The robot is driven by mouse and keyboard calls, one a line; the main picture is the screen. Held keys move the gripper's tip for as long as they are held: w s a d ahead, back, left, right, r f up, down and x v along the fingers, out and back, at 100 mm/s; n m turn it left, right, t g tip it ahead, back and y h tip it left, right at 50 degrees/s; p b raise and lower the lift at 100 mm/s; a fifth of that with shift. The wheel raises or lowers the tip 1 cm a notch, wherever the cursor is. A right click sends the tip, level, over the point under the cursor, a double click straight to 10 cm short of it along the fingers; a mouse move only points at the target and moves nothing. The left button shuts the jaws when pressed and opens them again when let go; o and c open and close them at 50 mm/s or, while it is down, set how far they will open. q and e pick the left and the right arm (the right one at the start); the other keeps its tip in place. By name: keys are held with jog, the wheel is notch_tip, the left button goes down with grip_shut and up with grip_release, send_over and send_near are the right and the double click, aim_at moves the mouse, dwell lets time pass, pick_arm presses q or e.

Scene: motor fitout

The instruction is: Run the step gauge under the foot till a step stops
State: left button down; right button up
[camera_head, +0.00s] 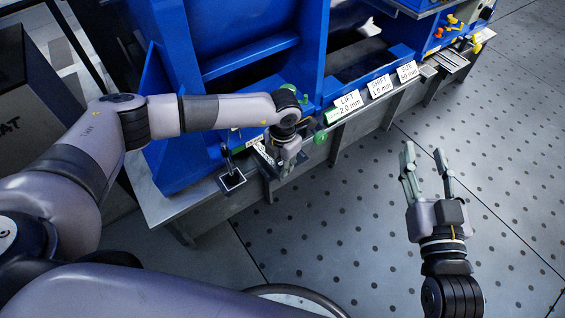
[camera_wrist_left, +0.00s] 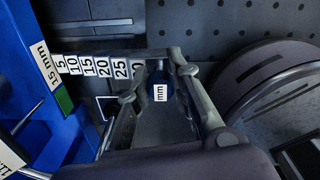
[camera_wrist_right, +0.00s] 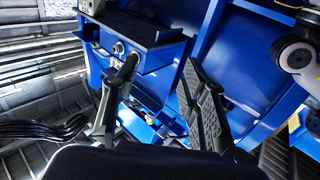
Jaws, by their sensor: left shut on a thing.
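The step gauge (camera_wrist_left: 95,66) shows in the left wrist view as a row of steps marked 5, 10, 15, 20 and 25, with a further mark partly hidden by a finger. Its 5 end points left, toward blue metal with a "15 mm" label (camera_wrist_left: 45,66). My left gripper (camera_wrist_left: 158,62) is shut on the gauge's blue end, which carries an "mm" label. In the head view, my left gripper (camera_head: 288,160) is low beside the blue machine's base. I cannot tell whether a step touches the foot. My right gripper (camera_head: 426,160) is open and empty over the floor.
The blue machine (camera_head: 255,57) stands on a grey metal base. Labels LIFT 2.0 mm (camera_head: 347,103), SHIFT 1.0 mm (camera_head: 379,86) and SIZE 50 mm (camera_head: 407,72) line its front. A small black lever (camera_head: 231,180) stands left of my left gripper. The dotted floor at right is clear.

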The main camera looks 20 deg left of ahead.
pick_arm(q)
jog(key=shift+w+f+b, duration=0.1)
jog(key=shift+f+b, duration=0.45)
jog(key=shift+f, duration=0.25)
jog(key=shift+f+b, duration=0.3)
jog(key=shift+f, duration=0.15)
pick_arm(e)
notch_tip(320, 180, up, 8)
jog(key=s+t+y, duration=0.1)
jog(key=s+t, duration=0.1)
jog(key=t, duration=0.2)
jog(key=shift+a+f+t+y, duration=0.15)
jog(key=shift+a+t+y, duration=0.15)
jog(key=shift+t+y, duration=0.1)
jog(key=shift+w, duration=0.1)
jog(key=shift+w+f, duration=0.15)
jog(key=shift+f, duration=0.2)
jog(key=shift+w+f+g, duration=0.1)
jog(key=shift+f+g, duration=0.05)
jog(key=shift+g, duration=0.25)
jog(key=shift+f, duration=0.2)
pick_arm(q)
jog(key=shift+f, duration=0.4)
pick_arm(e)
jog(key=shift+s+r+t, duration=0.25)
jog(key=shift+r+t, duration=0.05)
jog(key=shift+r, duration=0.2)
jog(key=shift+s+r+t, duration=0.2)
jog(key=shift+r+t, duration=0.1)
jog(key=shift+r, duration=0.15)
